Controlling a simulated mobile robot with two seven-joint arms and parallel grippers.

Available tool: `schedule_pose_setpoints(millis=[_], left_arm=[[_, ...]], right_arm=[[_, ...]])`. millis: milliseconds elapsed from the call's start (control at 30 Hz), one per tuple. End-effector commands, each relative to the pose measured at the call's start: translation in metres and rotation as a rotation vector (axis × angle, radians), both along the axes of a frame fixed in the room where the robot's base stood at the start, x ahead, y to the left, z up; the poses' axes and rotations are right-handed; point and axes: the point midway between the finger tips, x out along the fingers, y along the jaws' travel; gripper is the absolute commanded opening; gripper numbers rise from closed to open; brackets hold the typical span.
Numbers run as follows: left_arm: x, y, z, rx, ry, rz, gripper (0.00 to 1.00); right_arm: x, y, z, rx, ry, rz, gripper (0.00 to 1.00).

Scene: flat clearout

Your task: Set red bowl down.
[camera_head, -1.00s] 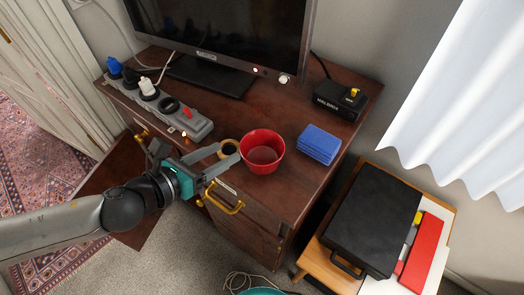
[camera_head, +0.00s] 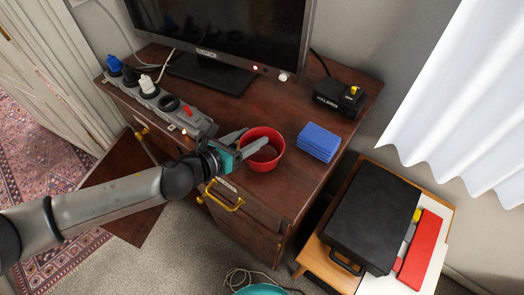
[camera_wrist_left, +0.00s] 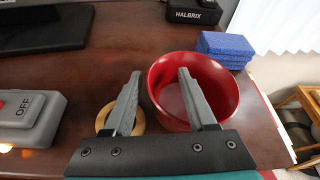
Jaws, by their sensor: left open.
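The red bowl (camera_head: 264,164) stands upright on the brown wooden desk (camera_head: 235,112), near its front edge. My left gripper (camera_head: 253,138) is open at the bowl's left side. In the left wrist view, the red bowl (camera_wrist_left: 222,88) lies to the right and the left gripper's fingers (camera_wrist_left: 159,74) straddle its left wall. One finger is outside the bowl and the other overlaps its opening. I cannot tell whether either finger touches it. My right gripper is not in view.
A tan ring (camera_wrist_left: 104,122) lies left of the bowl. Blue sponges (camera_head: 319,142) are stacked to its right. A power strip (camera_head: 172,110) lies left, and a monitor (camera_head: 220,30) and black box (camera_head: 338,100) stand behind. The desk between bowl and monitor is clear.

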Motion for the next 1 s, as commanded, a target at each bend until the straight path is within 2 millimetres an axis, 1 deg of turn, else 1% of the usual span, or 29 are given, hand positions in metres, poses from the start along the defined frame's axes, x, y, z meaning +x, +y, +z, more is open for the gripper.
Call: schedule_pose_setpoints(millis=[200,700,1000], left_arm=[[0.0001,0.0000,-0.0003,0.001,0.001,0.000,0.56],[-0.0001,0.0009,-0.0010,0.002,0.001,0.001,0.00],[-0.0003,0.0014,-0.0021,0.004,0.003,0.002,0.00]], right_arm=[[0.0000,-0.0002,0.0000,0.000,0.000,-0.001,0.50],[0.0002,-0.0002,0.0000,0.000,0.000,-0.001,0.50],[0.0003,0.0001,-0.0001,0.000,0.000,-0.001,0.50]])
